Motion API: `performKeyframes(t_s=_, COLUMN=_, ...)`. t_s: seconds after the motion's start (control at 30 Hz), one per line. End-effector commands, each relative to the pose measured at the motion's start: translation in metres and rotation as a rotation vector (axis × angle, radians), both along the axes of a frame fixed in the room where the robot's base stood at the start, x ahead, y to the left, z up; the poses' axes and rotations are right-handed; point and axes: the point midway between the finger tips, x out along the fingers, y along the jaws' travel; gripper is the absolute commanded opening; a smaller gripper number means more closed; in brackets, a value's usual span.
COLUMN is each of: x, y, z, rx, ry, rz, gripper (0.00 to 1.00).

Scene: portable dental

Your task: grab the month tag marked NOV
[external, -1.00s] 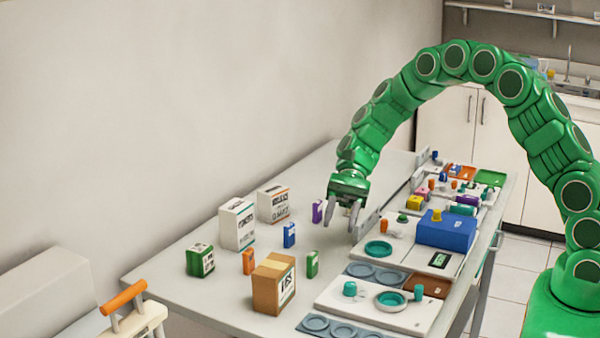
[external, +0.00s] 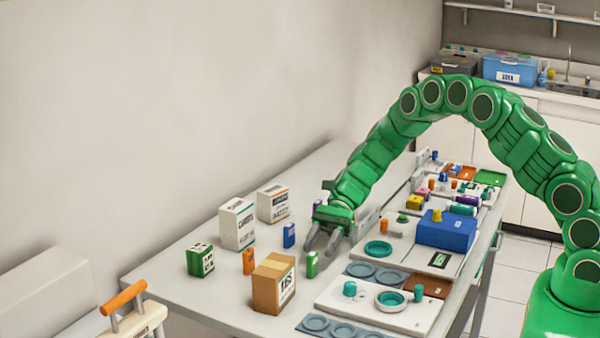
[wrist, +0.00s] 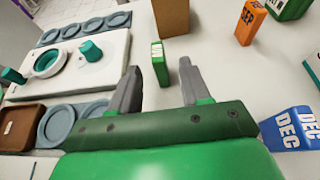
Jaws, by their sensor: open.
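I cannot read NOV on any tag here. A small green upright tag (external: 312,265) stands just in front of my gripper (external: 322,249); in the wrist view this green tag (wrist: 159,64) lies between and just beyond my gripper's fingertips (wrist: 158,80), its lettering unclear. My gripper is open and empty, fingers pointing down toward the table. An orange tag marked SEP (wrist: 249,22) and a blue tag marked DEC (wrist: 287,130) stand to the right in the wrist view. A purple tag (external: 316,206) is partly hidden behind my gripper.
A brown box (external: 273,284) stands close to the green tag. White boxes (external: 237,225) and a green box (external: 200,260) stand further left. Trays with teal dishes (external: 378,249) and a blue box (external: 446,229) fill the right side. Bare table lies between.

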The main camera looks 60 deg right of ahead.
Motion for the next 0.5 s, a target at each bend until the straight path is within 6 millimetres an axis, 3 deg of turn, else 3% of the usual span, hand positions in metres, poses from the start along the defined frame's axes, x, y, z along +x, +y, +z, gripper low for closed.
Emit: performKeyframes(t_s=0.5, x=-0.002, y=0.047, z=-0.018, rx=0.0, ry=0.0, rz=-0.001, gripper=0.47)
